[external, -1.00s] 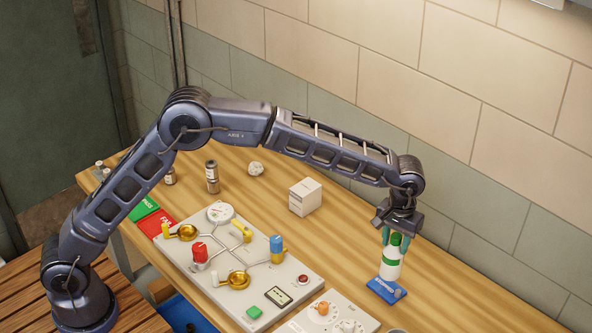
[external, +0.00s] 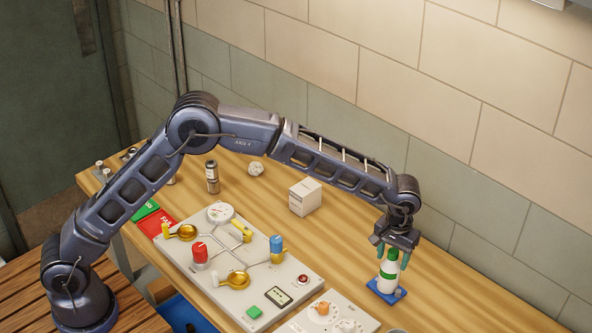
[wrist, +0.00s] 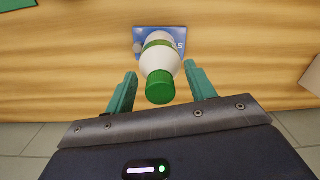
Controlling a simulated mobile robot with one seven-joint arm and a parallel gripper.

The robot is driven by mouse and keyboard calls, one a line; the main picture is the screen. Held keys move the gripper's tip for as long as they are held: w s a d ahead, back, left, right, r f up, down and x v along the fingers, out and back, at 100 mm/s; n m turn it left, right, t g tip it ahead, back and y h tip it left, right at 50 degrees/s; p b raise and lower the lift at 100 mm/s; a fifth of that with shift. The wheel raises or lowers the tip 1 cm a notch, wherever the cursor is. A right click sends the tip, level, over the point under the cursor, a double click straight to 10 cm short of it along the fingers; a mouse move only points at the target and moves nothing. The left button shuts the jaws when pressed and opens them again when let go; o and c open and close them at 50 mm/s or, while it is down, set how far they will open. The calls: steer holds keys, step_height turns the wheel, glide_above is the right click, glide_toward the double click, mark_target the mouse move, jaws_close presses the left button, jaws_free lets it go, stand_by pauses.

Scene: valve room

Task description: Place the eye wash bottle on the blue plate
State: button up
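The eye wash bottle (external: 389,270) is white with a green band and a green cap. It stands on the small blue plate (external: 376,290), near the wall side of the bench. The wrist view shows the bottle (wrist: 159,56) from above, its base over the blue plate (wrist: 178,33), which has pale lettering. My gripper (external: 395,258) points down over the bottle. Its two teal fingers (wrist: 160,82) stand on either side of the bottle, spread apart with gaps beside the cap. The bottle hides much of the plate.
A grey panel (external: 222,285) with a red knob (external: 200,254), a blue knob (external: 276,243) and brass cups lies to the left. A white box (external: 305,197) stands behind. A second panel with an orange knob (external: 322,308) lies in front. Bare bench surrounds the plate's right side.

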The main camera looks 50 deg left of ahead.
steer(key=shift+o, duration=0.4)
step_height(320, 180, up, 12)
steer(key=shift+f, duration=0.15)
steer(key=s+a+r+t, duration=0.1)
steer(key=s+a+r, duration=0.45)
steer(key=a, duration=0.55)
steer(key=s+a+r+m+t, duration=0.1)
steer(key=s+a+r, duration=0.4)
steer(key=a, duration=0.6)
steer(key=s+a+r, duration=0.4)
steer(key=a+r, duration=0.2)
steer(key=a, duration=0.5)
steer(key=s+a+t, duration=0.1)
steer(key=s+a, duration=1.2)
steer(key=s, duration=0.1)
steer(key=s+a+f, duration=0.3)
steer(key=s+f, duration=0.1)
steer(key=s, duration=0.3)
steer(key=s+a+f+t, duration=0.1)
steer(key=s+a+f, duration=0.2)
steer(key=s, duration=0.4)
steer(key=shift+a+f+m+t, duration=0.3)
steer(key=shift+a+f+m, duration=0.1)
steer(key=shift+a, duration=0.15)
steer(key=shift+s, duration=0.1)
